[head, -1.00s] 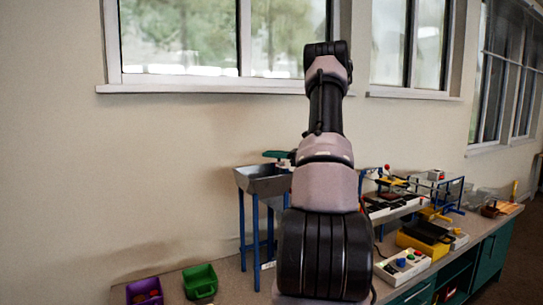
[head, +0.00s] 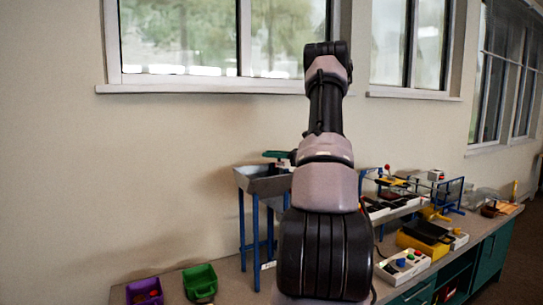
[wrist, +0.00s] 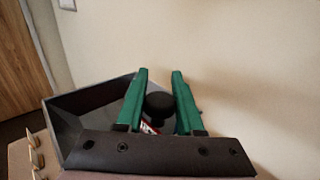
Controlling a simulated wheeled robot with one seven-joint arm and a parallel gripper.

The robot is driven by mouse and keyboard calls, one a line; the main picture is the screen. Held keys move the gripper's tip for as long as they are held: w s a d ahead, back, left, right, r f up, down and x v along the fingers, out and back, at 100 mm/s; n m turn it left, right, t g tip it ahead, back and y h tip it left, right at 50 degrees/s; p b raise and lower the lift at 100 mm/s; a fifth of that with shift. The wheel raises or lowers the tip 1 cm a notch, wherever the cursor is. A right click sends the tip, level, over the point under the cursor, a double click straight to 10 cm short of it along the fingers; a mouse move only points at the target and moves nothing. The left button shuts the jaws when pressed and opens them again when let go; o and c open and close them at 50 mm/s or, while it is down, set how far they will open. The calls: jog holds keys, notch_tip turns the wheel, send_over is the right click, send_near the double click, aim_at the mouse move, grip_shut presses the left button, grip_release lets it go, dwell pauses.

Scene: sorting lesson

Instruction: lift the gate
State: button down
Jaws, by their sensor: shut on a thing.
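A grey hopper (head: 260,185) on blue legs stands against the wall in the head view, left of my arm. The same grey hopper (wrist: 88,108) fills the lower middle of the wrist view. My gripper (wrist: 159,75) has green fingers, shut on a round black knob (wrist: 160,105) at the hopper. A small red and white piece (wrist: 149,127) shows below the knob. In the head view the green fingers of my gripper (head: 275,154) show just above the hopper's rim. The gate itself cannot be clearly made out; my arm and gripper hide part of the hopper.
A purple bin (head: 145,282) and a green bin (head: 200,271) stand on the counter left of the hopper. To the right are a white box with coloured buttons (head: 402,266), a yellow device (head: 420,243) and other apparatus. The wall and windows are close behind.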

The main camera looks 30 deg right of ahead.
jog(key=shift+r, duration=0.1)
notch_tip(320, 180, up, 8)
jog(key=shift+f, duration=0.2)
dwell(0.3)
jog(key=c, duration=0.6)
grip_release()
jog(key=shift+o, duration=0.2)
jog(key=v, duration=1)
jog(key=shift+s+d, duration=0.25)
jog(key=shift+s, duration=0.1)
